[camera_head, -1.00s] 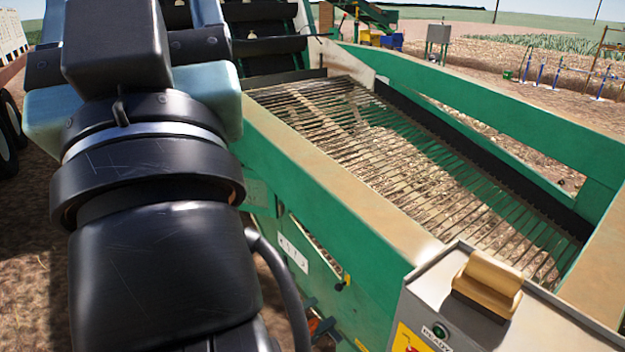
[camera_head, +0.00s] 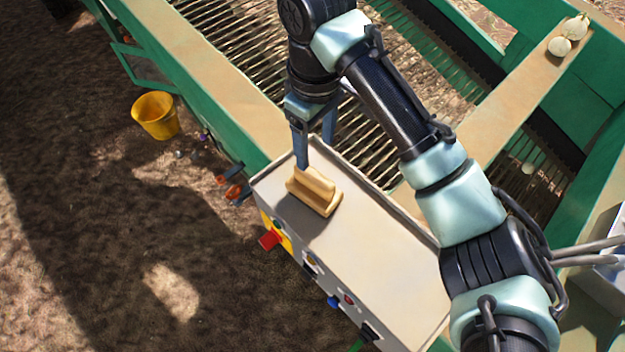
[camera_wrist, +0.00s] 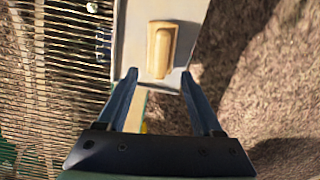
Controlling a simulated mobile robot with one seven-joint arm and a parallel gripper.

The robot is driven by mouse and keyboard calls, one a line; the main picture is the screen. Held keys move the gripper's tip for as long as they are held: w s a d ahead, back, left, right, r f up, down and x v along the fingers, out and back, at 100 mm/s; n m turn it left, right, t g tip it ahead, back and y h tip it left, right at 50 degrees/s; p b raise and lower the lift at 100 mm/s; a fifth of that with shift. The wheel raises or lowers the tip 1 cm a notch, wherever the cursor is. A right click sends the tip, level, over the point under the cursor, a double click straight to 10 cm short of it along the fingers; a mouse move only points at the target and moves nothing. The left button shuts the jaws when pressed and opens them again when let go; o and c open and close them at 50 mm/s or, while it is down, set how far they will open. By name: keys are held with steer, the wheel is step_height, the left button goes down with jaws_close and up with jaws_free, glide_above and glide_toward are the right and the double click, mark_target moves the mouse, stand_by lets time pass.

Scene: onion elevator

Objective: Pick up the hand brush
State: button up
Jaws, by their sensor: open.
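The hand brush (camera_head: 316,192) is a tan wooden block with a raised grip. It lies on the far end of the grey control box top. In the wrist view the brush (camera_wrist: 160,50) sits just beyond and between my fingertips, lengthwise between them. My gripper (camera_head: 313,150) hangs pointing down at the brush's far end, its two blue-grey fingers apart and nothing held. In the wrist view the fingers (camera_wrist: 159,74) are spread wider than the brush. I cannot tell how high the fingertips are above the box.
The control box (camera_head: 375,255) has buttons and a red switch (camera_head: 270,240) on its front side. The slatted conveyor (camera_head: 240,40) in its green frame lies behind. A yellow bucket (camera_head: 156,115) stands on the soil at left. Onions (camera_head: 560,46) rest on a beam at right.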

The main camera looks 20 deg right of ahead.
mark_target(314, 173)
step_height(314, 173, down, 5)
steer(key=shift+f+b, duration=0.15)
steer(key=shift+b, duration=0.45)
step_height(314, 173, down, 5)
steer(key=shift+r, duration=0.1)
steer(key=shift+a, duration=0.1)
steer(key=shift+c, duration=0.3)
jaws_close()
